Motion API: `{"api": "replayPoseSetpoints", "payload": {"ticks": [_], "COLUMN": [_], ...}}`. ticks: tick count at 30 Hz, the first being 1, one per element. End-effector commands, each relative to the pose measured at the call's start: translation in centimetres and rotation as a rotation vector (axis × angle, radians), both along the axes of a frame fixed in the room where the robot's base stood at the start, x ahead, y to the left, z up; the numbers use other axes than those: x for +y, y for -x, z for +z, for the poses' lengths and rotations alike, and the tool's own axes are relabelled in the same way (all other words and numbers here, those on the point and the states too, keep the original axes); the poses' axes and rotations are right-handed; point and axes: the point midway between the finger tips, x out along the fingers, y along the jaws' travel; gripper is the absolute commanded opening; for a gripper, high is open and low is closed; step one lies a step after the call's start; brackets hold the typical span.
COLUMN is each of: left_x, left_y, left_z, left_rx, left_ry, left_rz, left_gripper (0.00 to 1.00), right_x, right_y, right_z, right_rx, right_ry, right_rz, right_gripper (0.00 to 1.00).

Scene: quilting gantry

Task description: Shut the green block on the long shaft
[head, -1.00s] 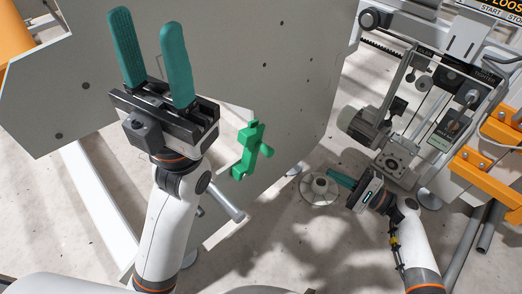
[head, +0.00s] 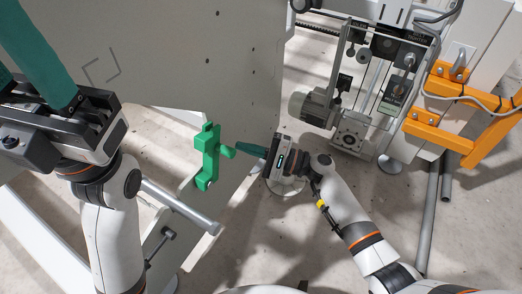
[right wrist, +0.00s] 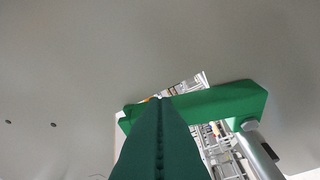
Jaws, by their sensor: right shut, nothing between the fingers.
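My left gripper (head: 35,85) is open and empty at upper left, partly cut off.
The grey panel (head: 170,60) fills the upper left. A silver bar (head: 180,207) juts out below the block. A motor and frame machine (head: 350,110) stands at upper right, beside orange brackets (head: 445,130). Open floor (head: 245,235) lies below the right gripper.

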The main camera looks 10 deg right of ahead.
Motion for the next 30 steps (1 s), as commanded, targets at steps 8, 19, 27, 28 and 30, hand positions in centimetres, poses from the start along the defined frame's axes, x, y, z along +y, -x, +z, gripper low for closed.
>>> {"api": "replayPoseSetpoints", "payload": {"ticks": [8, 19, 27, 28, 30], "left_x": [0.0, 0.0, 0.0, 0.0, 0.0], "left_y": [0.1, 0.1, 0.2, 0.2, 0.1], "left_z": [0.1, 0.2, 0.4, 0.4, 0.2], "left_rx": [-0.007, -0.006, -0.010, -0.011, -0.005], "left_ry": [-0.001, -0.001, 0.000, 0.001, 0.002], "left_rz": [0.001, 0.001, -0.001, -0.001, -0.002], "left_gripper": [0.45, 0.45, 0.45, 0.45, 0.45], "right_x": [0.9, 0.9, 1.2, 1.2, 1.2], "right_y": [1.5, 1.6, 1.9, 2.0, 2.0], "right_z": [1.0, 1.2, 1.6, 1.7, 1.7], "right_rx": [-0.001, -0.001, -0.036, -0.041, -0.047], "right_ry": [0.000, 0.000, 0.025, 0.028, 0.033], "right_rz": [0.001, 0.000, 0.000, 0.001, 0.001], "right_gripper": [0.00, 0.00, 0.00, 0.00, 0.00]}}
